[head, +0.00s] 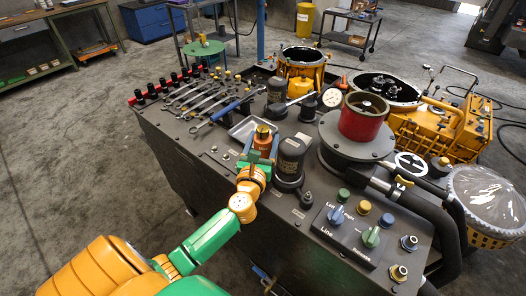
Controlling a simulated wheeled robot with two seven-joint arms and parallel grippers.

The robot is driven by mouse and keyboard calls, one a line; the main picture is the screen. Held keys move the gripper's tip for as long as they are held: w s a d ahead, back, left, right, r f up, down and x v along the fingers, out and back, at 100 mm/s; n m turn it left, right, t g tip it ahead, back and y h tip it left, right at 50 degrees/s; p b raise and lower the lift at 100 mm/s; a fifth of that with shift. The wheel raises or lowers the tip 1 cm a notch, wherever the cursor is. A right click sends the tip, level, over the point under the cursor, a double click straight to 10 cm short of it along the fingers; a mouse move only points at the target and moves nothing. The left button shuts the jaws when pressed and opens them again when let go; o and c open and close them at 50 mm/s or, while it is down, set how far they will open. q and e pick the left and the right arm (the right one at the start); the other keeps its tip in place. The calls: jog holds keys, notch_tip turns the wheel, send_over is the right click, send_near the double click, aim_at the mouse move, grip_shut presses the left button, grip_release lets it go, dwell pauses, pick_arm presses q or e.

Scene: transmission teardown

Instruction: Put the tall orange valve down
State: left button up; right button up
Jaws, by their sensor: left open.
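The tall orange valve (262,134) has an orange-brown body and a yellowish top. It appears upright on the dark bench top, beside the metal tray. My left gripper (262,146) is open, with one blue finger on each side of the valve. Whether the fingers touch it is too small to tell. The valve's lower part and base are hidden behind the gripper and wrist. My right gripper is not in view.
A metal tray (241,129) lies just left of the valve and a black dome-topped cylinder (291,158) stands close on its right. Wrenches (203,98) lie farther left. A red cylinder (362,117) and a knob panel (352,232) are to the right.

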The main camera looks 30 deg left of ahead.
pick_arm(q)
jog(key=shift+x, duration=1.1)
grip_shut()
